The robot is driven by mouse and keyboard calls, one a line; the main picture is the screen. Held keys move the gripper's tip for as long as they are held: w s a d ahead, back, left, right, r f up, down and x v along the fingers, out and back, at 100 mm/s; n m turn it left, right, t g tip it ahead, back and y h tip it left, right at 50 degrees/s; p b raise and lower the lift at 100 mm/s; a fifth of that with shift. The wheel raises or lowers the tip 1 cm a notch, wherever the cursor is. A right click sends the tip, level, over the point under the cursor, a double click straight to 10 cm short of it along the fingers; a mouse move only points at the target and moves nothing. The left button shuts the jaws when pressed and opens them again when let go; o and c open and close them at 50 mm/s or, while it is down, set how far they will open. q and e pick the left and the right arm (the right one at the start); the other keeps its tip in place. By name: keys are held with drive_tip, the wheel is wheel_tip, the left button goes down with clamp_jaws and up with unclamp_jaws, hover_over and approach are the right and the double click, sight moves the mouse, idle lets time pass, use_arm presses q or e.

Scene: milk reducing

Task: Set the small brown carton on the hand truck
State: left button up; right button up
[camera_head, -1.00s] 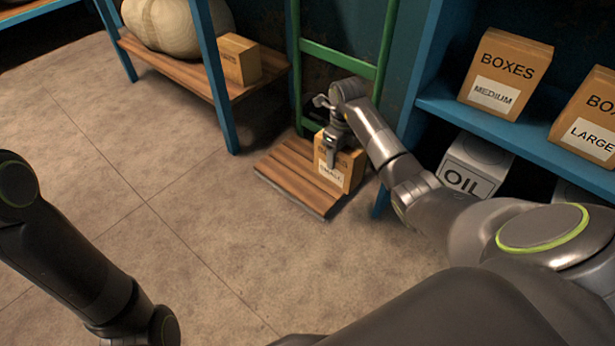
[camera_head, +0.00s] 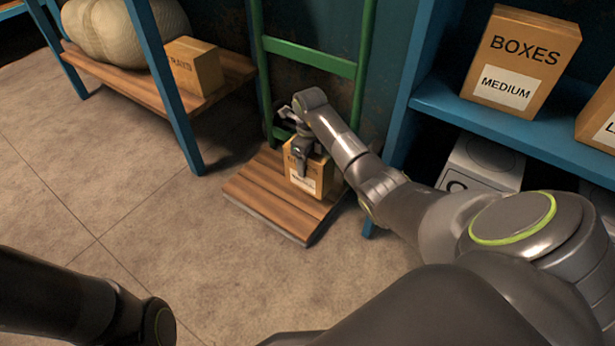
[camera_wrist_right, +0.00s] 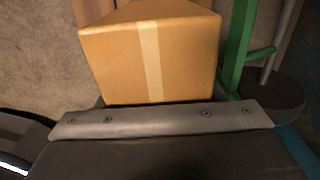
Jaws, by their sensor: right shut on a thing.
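The small brown carton (camera_head: 312,178) with a white label is upright over the wooden platform of the hand truck (camera_head: 262,194), near its green frame (camera_head: 310,56). My right gripper (camera_head: 302,160) is shut on the carton from above. In the right wrist view the carton (camera_wrist_right: 150,55) with its pale tape strip fills the upper middle, in front of the gripper. The green frame also shows in the right wrist view (camera_wrist_right: 238,45). Whether the carton's underside touches the platform cannot be told. Of my left arm only a dark link shows at the lower left; its gripper is out of view.
A blue shelf (camera_head: 540,125) at the right holds a medium box (camera_head: 520,60) and part of another. A lower shelf (camera_head: 130,82) at the left holds a brown box (camera_head: 192,66) and a pale sack (camera_head: 120,28). The floor before the hand truck is clear.

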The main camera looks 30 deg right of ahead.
drive_tip(key=shift+f+b, duration=1.4)
drive_tip(key=shift+f, duration=0.8)
drive_tip(key=shift+r, duration=0.15)
drive_tip(key=o, duration=1.4)
drive_tip(key=shift+f, duration=0.2)
drive_tip(key=shift+r, duration=0.15)
